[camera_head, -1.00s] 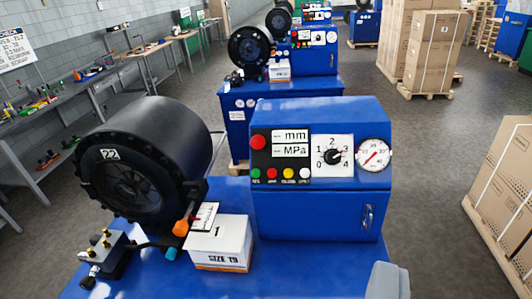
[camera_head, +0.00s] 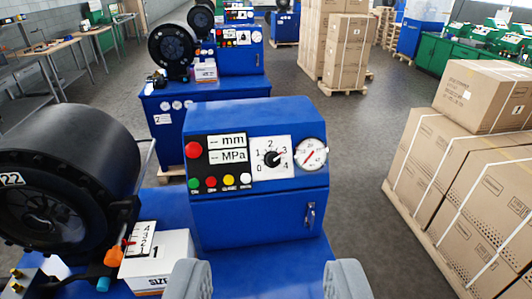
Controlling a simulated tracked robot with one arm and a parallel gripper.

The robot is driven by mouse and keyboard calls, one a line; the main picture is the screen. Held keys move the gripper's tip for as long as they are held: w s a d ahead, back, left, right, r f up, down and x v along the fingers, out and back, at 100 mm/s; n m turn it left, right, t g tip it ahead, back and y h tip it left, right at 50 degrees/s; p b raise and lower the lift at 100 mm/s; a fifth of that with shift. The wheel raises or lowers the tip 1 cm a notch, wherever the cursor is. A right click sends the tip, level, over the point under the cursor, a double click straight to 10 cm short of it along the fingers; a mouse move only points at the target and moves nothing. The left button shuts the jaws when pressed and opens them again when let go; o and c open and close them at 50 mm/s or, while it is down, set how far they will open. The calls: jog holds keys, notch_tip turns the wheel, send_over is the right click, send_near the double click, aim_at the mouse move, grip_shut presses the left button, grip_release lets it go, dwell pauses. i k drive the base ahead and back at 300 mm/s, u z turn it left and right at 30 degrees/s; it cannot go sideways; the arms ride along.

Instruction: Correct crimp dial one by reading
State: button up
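The nearest crimper has a blue control cabinet (camera_head: 262,215) with a white dial plate marked 0 to 4. Its black dial knob (camera_head: 271,158) appears to point near 3. A round gauge (camera_head: 312,154) with a red needle sits right of it. The mm display (camera_head: 233,141) and MPa display (camera_head: 235,156) show only dashes. The black crimp head (camera_head: 70,165), marked 22, is at left. A white card (camera_head: 141,240) numbered 1 to 4 has an orange-red pointer (camera_head: 113,256) beside it. My gripper (camera_head: 268,280) is open and empty, low in front of the cabinet, apart from the dial.
A white box (camera_head: 158,262) marked 1 stands on the blue bench beside the crimp head. A red button (camera_head: 194,150) and several coloured buttons are left of the dial. More crimpers (camera_head: 200,110) stand behind in a row. Strapped cartons (camera_head: 475,190) stand at right, with grey floor between.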

aim_at(272, 158)
jog(key=i, duration=0.95)
jog(key=z, duration=0.05)
